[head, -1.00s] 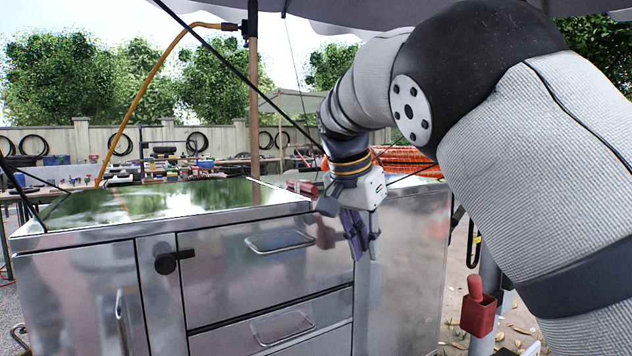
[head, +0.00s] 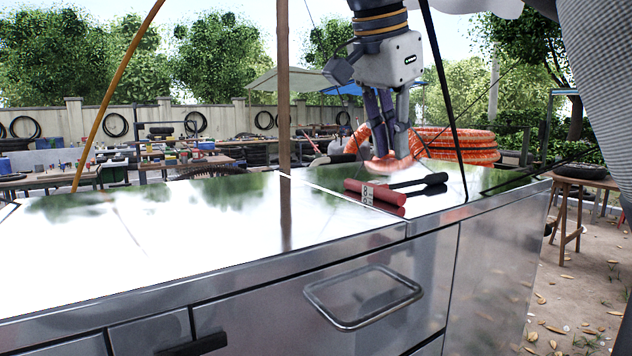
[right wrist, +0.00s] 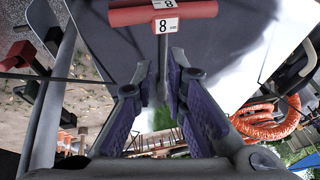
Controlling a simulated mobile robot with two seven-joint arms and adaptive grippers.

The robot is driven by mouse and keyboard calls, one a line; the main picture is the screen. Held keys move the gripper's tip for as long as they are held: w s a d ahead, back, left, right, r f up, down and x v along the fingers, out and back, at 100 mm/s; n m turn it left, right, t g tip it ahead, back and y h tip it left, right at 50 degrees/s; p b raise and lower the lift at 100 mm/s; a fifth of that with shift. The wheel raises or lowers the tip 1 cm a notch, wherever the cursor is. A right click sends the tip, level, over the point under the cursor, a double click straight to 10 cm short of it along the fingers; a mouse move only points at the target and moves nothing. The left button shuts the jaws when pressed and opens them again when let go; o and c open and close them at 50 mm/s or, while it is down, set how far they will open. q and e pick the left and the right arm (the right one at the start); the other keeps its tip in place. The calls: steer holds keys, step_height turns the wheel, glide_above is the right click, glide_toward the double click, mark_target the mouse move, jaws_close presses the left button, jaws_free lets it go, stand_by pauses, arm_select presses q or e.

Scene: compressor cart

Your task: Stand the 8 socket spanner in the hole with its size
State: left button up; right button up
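The 8 socket spanner (head: 376,192) lies on the shiny cart top (head: 130,240), near the front edge at the right. It has a red cross handle, a white tag marked 8 and a dark shaft pointing right. In the right wrist view its red handle (right wrist: 190,11) is at the top, with the grey shaft running down between the fingers. My right gripper (head: 388,152) points down above and slightly behind the spanner, fingers apart and empty. It also shows open in the right wrist view (right wrist: 160,68). I cannot make out a numbered hole. My left gripper is out of view.
A coiled orange hose (head: 455,146) is behind the cart. A dark pole and a thin strut rise near the cart top. A wooden stool (head: 578,190) stands right. The cart top's left part is clear.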

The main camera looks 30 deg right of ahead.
mark_target(396, 186)
steer(key=x, duration=0.6)
steer(key=shift+w+d, duration=0.25)
steer(key=shift+d, duration=0.05)
jaws_close()
